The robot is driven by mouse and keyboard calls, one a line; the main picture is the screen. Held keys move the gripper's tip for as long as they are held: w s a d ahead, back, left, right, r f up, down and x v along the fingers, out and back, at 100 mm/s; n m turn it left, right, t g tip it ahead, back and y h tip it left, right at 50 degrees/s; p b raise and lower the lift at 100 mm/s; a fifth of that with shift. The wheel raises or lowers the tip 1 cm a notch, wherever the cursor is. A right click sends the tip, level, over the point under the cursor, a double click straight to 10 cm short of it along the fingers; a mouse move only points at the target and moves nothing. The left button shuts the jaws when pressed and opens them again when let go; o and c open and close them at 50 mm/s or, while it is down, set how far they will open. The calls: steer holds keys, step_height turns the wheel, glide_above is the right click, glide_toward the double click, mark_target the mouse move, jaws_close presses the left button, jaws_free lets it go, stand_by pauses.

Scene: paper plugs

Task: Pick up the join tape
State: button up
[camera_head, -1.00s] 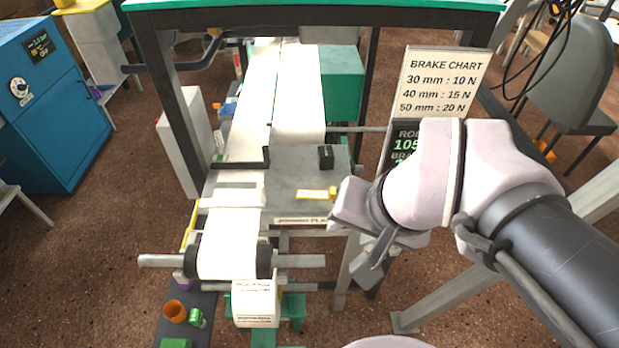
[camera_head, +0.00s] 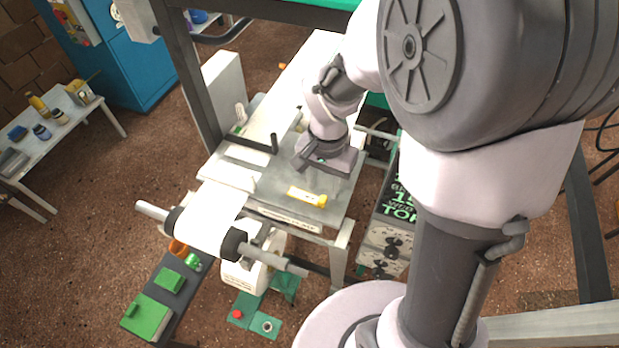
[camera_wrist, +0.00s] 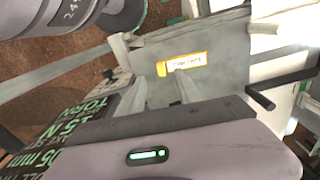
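The join tape, a small yellow-orange piece with a white label (camera_head: 307,196), lies flat on the grey plate of the machine (camera_head: 275,190), near its front edge. In the wrist view it (camera_wrist: 182,64) lies above the gripper body, with its label facing up. My gripper (camera_head: 325,160) hangs over the plate, behind the tape and apart from it.
White paper web (camera_head: 210,215) runs over a front roller. A display box (camera_head: 385,235) stands right of the machine. Green pads (camera_head: 147,315) lie at lower left.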

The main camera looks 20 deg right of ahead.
mark_target(323, 199)
steer(key=f, duration=0.2)
steer(key=f+b, duration=0.1)
steer(key=f, duration=0.1)
steer(key=f+b, duration=0.1)
steer(key=f, duration=0.1)
steer(key=shift+w, duration=0.25)
steer(key=shift+r, duration=0.2)
steer(key=shift+c, duration=0.2)
jaws_close()
steer(key=shift+r, duration=0.1)
